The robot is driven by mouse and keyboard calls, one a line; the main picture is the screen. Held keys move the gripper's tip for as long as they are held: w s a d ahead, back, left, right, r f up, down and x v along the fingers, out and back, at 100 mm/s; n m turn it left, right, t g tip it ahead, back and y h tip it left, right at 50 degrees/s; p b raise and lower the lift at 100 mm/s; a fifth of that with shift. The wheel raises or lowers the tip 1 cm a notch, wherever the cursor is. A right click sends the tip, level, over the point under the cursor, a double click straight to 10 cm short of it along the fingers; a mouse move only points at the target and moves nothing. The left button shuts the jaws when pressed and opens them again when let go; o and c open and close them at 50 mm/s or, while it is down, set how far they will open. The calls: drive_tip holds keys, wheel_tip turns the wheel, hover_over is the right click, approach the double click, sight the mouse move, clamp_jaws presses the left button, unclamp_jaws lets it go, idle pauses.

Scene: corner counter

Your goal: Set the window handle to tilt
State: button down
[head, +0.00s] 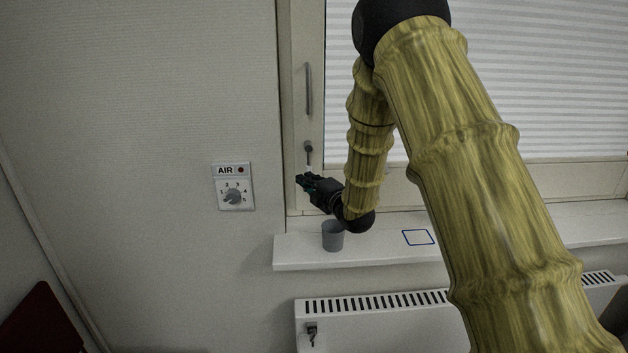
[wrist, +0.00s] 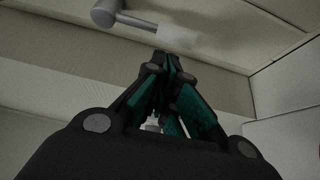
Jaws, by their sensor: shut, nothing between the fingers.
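The window handle (head: 308,148) is on the left upright of the window frame, a grey pivot with a short lever that points down to a pale tip. It also shows in the wrist view (wrist: 138,22), with its grey pivot at the top left and its pale, blurred end just above my fingertips. My gripper (head: 300,180) is shut and empty, just below the handle's tip in the head view. Its fingertips (wrist: 166,60) meet close under the pale end in the wrist view. I cannot tell whether they touch it.
A vertical grey bar (head: 308,88) is on the frame above the handle. An AIR dial panel (head: 233,187) is on the wall to the left. A grey cup (head: 332,237) stands on the sill (head: 290,251) below my gripper. A blue square outline (head: 417,237) marks the sill. A radiator (head: 380,325) is below.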

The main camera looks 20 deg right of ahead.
drive_tip(key=shift+p+x, duration=0.65)
drive_tip(key=shift+x, duration=1.3)
drive_tip(key=shift+f, duration=0.15)
drive_tip(key=shift+d+f, duration=0.1)
drive_tip(key=shift+f, duration=0.05)
